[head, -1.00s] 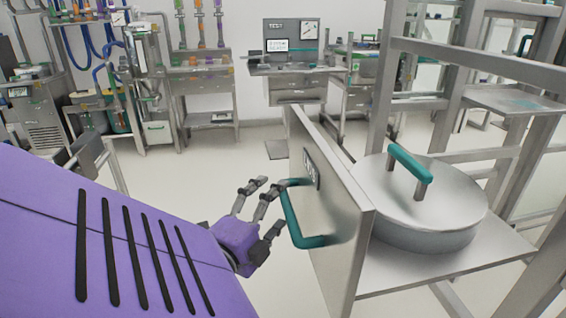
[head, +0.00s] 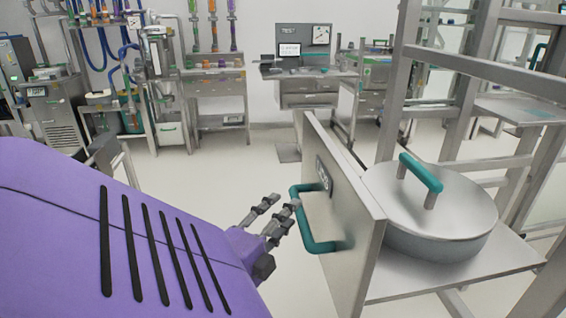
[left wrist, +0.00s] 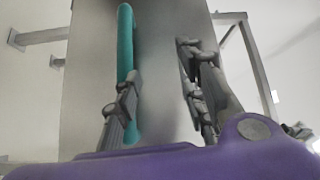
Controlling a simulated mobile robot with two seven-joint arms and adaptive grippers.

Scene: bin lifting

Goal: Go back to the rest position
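My left gripper (head: 275,234) is in the middle of the head view, just left of the teal handle (head: 314,246) on the metal drawer front (head: 343,218). Its fingers are spread, with nothing between them. In the left wrist view the gripper (left wrist: 157,75) also shows spread fingers. There the teal handle (left wrist: 126,45) lies behind the left finger, and whether they touch is hard to tell. A round metal bin (head: 440,235) with a lid and a teal top handle (head: 420,174) sits upright on the pulled-out tray. My right gripper is not in view.
A metal frame (head: 480,60) stands around the tray on the right. Workbenches, one with a screen (head: 289,50), line the back wall. A cart (head: 110,160) stands at the left. The pale floor (head: 200,175) between is open.

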